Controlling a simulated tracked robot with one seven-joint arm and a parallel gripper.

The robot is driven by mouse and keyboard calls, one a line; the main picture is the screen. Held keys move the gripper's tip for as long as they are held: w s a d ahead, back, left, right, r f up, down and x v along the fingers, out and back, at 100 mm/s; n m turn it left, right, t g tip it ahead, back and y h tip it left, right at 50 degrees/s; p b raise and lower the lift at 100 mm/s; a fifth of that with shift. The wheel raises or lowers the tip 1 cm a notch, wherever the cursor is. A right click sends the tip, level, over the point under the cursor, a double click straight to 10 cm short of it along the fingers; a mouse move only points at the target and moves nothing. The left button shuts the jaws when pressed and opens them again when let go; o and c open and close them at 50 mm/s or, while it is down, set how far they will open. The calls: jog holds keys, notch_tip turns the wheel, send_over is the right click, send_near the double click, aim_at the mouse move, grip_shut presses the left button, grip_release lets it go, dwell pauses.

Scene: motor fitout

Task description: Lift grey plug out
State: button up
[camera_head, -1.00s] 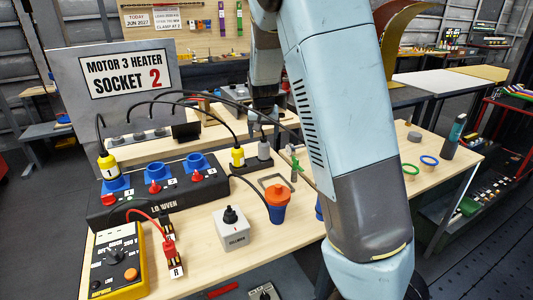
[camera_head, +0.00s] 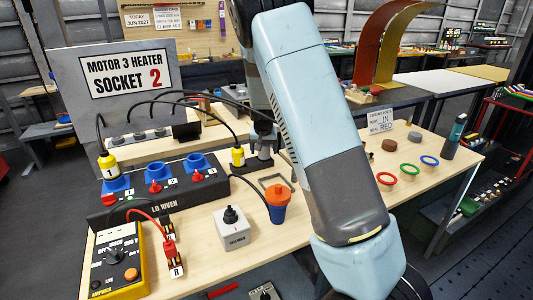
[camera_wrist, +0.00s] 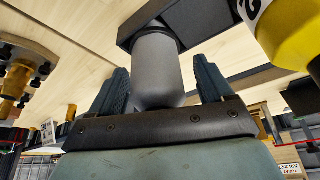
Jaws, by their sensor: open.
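The grey plug (camera_wrist: 157,78) is a smooth grey cylinder seated in a black holder block (camera_wrist: 185,22) in the wrist view. My gripper (camera_wrist: 160,72) is open, with one dark ridged finger on each side of the plug and visible gaps between. In the head view my gripper is down at the holder (camera_head: 258,165) and hides most of the plug. A yellow plug (camera_head: 237,157) stands right beside it on the left; its yellow body (camera_wrist: 292,30) shows close to the right finger in the wrist view.
The black socket box (camera_head: 130,208) with blue sockets lies left of the holder. An orange-topped blue plug (camera_head: 278,205) and a grey selector box (camera_head: 232,228) stand in front. Black cables arch over the box. Red, green and blue rings lie at the right.

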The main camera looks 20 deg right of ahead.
jog(key=shift+f, duration=0.1)
jog(key=c, duration=1.1)
jog(key=shift+c, duration=0.2)
jog(key=shift+w+r, duration=0.1)
jog(key=shift+r, duration=0.25)
notch_tip(320, 180, up, 2)
jog(key=shift+r, duration=0.15)
jog(key=s+a+r, duration=0.2)
jog(key=s+r, duration=0.8)
jog(key=s, duration=0.4)
